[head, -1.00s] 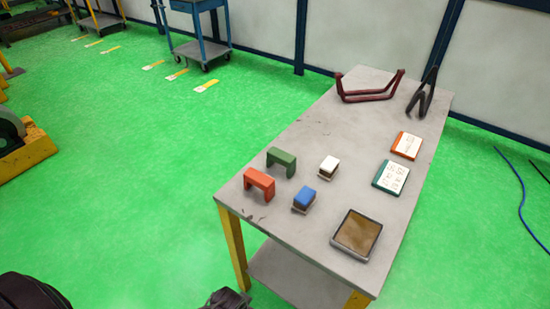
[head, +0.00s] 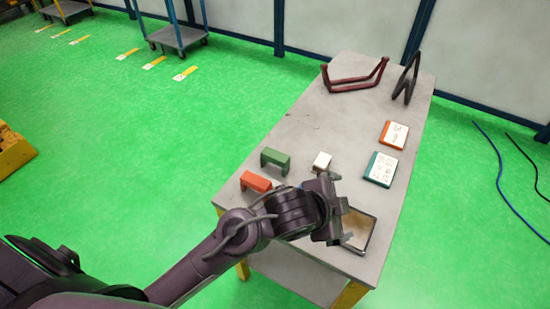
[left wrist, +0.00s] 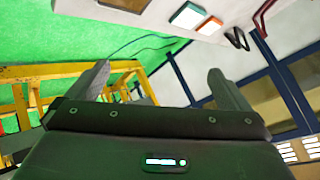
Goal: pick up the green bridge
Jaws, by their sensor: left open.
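The green bridge (head: 275,159) stands upright on the grey table near its left edge, just behind the red bridge (head: 256,181). My left gripper (head: 343,205) is over the front part of the table, to the right of both bridges and apart from them. In the left wrist view its two fingers (left wrist: 160,88) are spread with nothing between them. The bridges do not show in that view. The blue block is hidden behind my left arm in the head view. My right gripper is not in view.
The table (head: 315,115) also holds a white block (head: 321,162), a partly covered tray (head: 366,233), a teal-edged card (head: 381,168), an orange-edged card (head: 394,134), a dark red frame (head: 355,82) and a black frame (head: 406,78).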

